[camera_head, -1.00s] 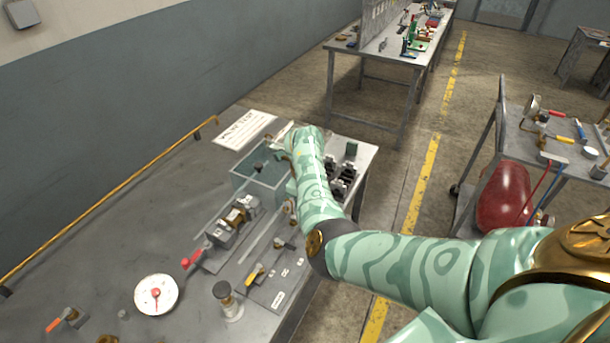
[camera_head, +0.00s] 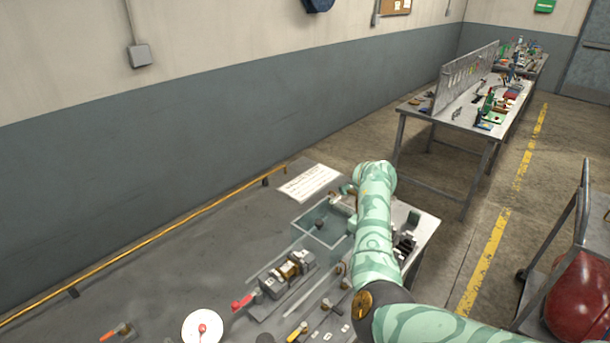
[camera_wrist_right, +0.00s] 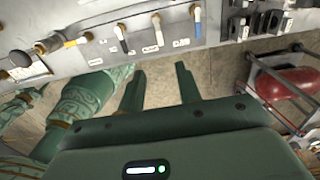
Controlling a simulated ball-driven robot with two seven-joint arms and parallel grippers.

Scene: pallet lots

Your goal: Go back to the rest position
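My right arm (camera_head: 374,235) comes in from the lower right in the head view and reaches over the far right end of the grey workbench (camera_head: 150,255). Its gripper is mostly hidden behind the wrist there. In the right wrist view my right gripper (camera_wrist_right: 158,85) shows two dark green fingers, spread apart with nothing between them, over bare floor beside the bench edge. My left gripper does not show clearly in either view. Parts of my own green body fill the left of the wrist view.
The bench carries a clear-walled tank (camera_head: 322,222), a vise-like fixture (camera_head: 290,270), a white gauge (camera_head: 202,327) and several valves. A paper sheet (camera_head: 309,182) lies at the back. A cart with a red tank (camera_head: 580,298) stands right, another table (camera_head: 455,118) behind. Floor between is clear.

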